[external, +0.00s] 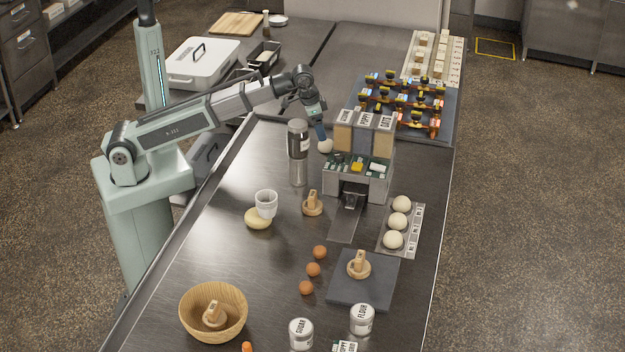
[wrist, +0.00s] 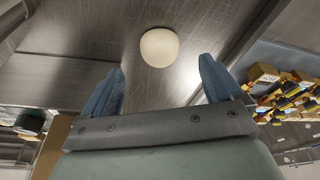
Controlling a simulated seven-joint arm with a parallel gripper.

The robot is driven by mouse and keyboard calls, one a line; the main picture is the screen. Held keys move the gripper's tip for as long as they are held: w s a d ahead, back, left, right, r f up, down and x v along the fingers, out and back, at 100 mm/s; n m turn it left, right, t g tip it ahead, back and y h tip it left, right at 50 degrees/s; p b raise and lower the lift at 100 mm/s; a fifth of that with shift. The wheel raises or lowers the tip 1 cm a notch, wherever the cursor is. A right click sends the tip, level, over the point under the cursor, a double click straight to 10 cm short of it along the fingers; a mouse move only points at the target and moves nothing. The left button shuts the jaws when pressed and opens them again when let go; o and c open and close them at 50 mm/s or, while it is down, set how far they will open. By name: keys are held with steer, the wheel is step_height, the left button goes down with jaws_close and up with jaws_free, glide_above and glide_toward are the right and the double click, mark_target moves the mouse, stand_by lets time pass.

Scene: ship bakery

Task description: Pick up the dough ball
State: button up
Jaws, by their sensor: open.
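A pale, round dough ball (external: 325,146) is just below my gripper (external: 320,130) in the external view, between the steel canister and the labelled dispenser. In the wrist view the dough ball (wrist: 159,47) lies on the steel counter, centred ahead of the gap between the two blue fingers. My gripper (wrist: 163,72) is open and empty, its fingers apart on either side of the ball's line. Several pale balls, like this one (external: 398,221), sit on a numbered tray (external: 414,245) at the right.
The steel canister (external: 298,165) stands close left of my gripper. The dispenser (external: 358,178) stands close right. A white cup (external: 265,203) sits by a yellowish dough piece (external: 257,219). Brown eggs (external: 313,270) and a wooden bowl (external: 213,312) are nearer the camera. The counter's left side is mostly clear.

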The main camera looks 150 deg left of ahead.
mark_target(326, 144)
steer(key=shift+x, duration=3.4)
steer(key=shift+a, duration=0.1)
steer(key=shift+c, duration=0.4)
steer(key=c, duration=1.1)
steer(key=shift+r, duration=0.1)
